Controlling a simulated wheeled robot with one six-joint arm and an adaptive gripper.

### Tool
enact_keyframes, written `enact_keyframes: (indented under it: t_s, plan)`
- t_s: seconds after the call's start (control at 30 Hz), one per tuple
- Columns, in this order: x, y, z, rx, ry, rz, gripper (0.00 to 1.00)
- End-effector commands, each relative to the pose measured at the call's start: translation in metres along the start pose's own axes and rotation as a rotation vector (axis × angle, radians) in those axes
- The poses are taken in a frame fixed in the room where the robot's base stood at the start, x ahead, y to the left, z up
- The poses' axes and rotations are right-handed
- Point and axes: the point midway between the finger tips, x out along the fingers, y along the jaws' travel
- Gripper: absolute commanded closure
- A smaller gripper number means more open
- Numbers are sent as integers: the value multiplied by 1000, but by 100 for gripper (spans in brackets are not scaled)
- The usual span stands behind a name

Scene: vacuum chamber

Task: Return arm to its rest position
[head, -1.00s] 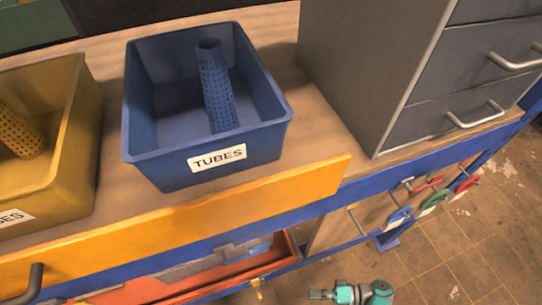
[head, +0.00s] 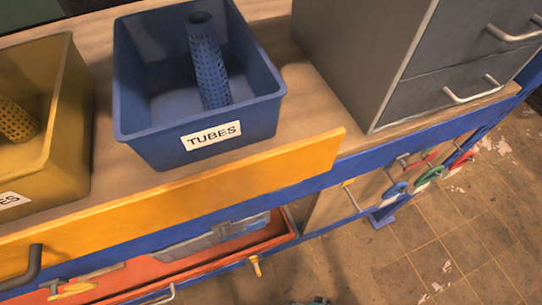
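Only a small dark sliver of what looks like my arm (head: 318,301) shows at the bottom edge of the head view, low over the floor and apart from the bench. My gripper cannot be made out, so its fingers and anything in them are hidden. A blue bin (head: 160,148) labelled TUBES stands on the bench with a blue perforated tube (head: 208,65) leaning upright inside it. A yellow bin (head: 62,110) at the left holds a yellow perforated tube (head: 15,122).
An orange drawer (head: 200,200) juts out from the bench front, with a red open drawer (head: 120,278) below it. A grey cabinet (head: 350,60) stands at the right. Coloured round handles (head: 428,176) hang on the bench side. The tiled floor (head: 430,245) at lower right is clear.

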Motion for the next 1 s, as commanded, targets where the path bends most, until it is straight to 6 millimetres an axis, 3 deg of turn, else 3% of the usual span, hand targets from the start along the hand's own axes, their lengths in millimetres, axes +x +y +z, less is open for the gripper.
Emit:
enact_keyframes:
  t_s: [0.03,0.17,0.27,0.43,0.57,0.7,0.8,1.0]
  plan:
    - [-8,2,12,-14,37,62,0]
    - [-40,7,22,-61,164,216,0]
    - [-74,4,24,-111,276,313,0]
    - [-147,-18,17,-225,485,432,0]
    - [-211,-52,7,-335,655,478,0]
    - [-282,-103,-5,-465,837,480,0]
    - [-323,-138,-11,-544,940,460,0]
    - [-369,-182,-17,-636,1055,419,0]
